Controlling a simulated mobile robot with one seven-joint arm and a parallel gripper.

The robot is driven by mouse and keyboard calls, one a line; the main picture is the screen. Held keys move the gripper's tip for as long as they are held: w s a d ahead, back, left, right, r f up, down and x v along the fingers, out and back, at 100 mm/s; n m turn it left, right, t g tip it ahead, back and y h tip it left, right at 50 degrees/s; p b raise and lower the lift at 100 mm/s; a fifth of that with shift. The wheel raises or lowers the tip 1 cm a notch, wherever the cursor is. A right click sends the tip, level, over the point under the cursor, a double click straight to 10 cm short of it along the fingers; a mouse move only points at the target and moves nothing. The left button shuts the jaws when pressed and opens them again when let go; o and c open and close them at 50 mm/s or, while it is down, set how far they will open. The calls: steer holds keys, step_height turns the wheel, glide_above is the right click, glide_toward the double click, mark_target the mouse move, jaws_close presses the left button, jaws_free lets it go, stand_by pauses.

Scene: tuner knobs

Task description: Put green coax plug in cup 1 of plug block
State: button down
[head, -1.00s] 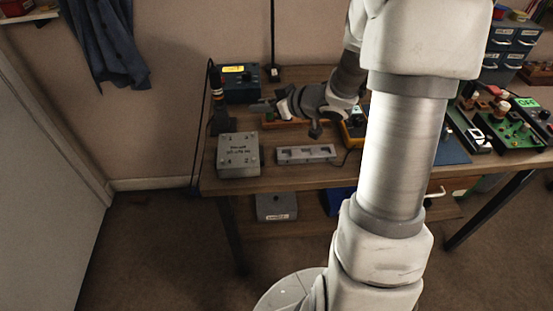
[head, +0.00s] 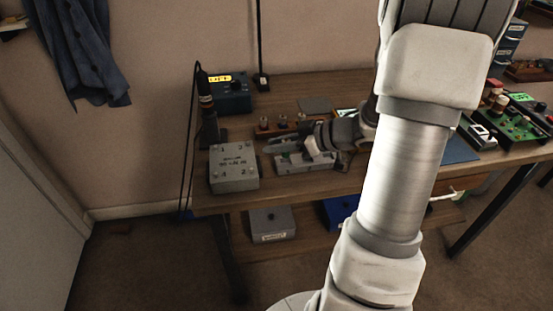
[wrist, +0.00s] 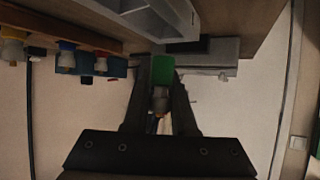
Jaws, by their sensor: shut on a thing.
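A green coax plug (wrist: 162,70) is held between the fingers of my gripper (wrist: 162,85) in the wrist view, its metal part toward the palm. My gripper (head: 279,147) is shut on it, low over the grey block with recesses (head: 318,167), which I take as the plug block. The same block shows at the top of the upside-down wrist view (wrist: 152,15). The plug appears above the block, but I cannot tell if they touch. My gripper hides part of the block in the head view, and no cup number is readable.
A grey numbered box (head: 233,170) stands just left of the block. A brown rack (head: 270,133) with several coloured plugs lies behind. A black upright holder (head: 209,115) and a dark blue meter (head: 235,97) stand at the back left. A circuit board (head: 520,117) lies far right.

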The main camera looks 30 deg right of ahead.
mark_target(276, 159)
steer(key=shift+f+b, duration=0.65)
steer(key=shift+f, duration=1)
steer(key=shift+f, duration=0.15)
steer(key=c, duration=1)
jaws_free()
steer(key=shift+f, duration=0.1)
steer(key=p+v, duration=0.4)
steer(key=v, duration=0.8)
